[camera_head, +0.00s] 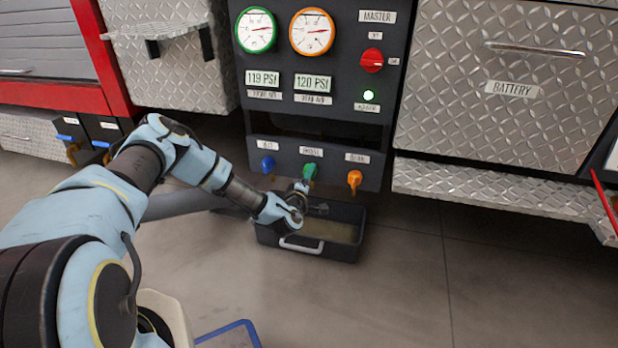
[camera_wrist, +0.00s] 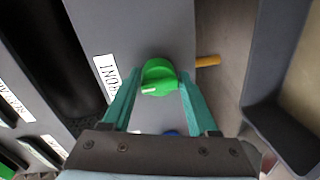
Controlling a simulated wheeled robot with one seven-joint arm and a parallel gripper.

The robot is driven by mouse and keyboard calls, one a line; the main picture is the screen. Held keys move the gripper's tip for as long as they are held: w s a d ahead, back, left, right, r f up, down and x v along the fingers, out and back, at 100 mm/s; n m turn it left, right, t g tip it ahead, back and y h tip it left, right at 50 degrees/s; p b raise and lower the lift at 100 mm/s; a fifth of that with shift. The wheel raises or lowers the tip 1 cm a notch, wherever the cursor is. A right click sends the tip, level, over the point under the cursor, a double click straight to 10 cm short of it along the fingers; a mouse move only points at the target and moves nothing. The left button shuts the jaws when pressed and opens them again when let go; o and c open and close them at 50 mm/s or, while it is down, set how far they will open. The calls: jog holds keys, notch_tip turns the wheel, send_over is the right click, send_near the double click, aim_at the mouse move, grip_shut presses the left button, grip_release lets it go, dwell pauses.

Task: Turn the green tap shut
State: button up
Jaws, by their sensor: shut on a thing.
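The green tap (camera_head: 309,171) sits in the middle of a row of three on the dark pump panel, under a white label. In the wrist view the green tap (camera_wrist: 159,75) has a rounded knob with a short white mark. My gripper (camera_head: 302,186) reaches it from below left. In the wrist view my gripper (camera_wrist: 160,82) has its two teal fingers on either side of the knob, shut on it. The tap's underside and outlet are hidden.
A blue tap (camera_head: 267,165) is to the left and an orange tap (camera_head: 354,179) to the right. A dark tray (camera_head: 347,250) with murky liquid stands on the floor below. Two gauges (camera_head: 312,32) and a red master switch (camera_head: 372,59) are above. Floor at front right is clear.

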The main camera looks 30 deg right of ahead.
jog(key=o, duration=1.1)
jog(key=shift+s+d+r, duration=0.1)
jog(key=shift+d+r, duration=0.05)
jog(key=shift+r, duration=0.1)
jog(key=shift+o, duration=0.9)
jog(key=shift+f, duration=0.1)
jog(key=p+v, duration=0.2)
jog(key=v, duration=0.8)
jog(key=shift+s+a+p, duration=0.25)
jog(key=shift+a+p, duration=0.05)
jog(key=shift+a, duration=0.05)
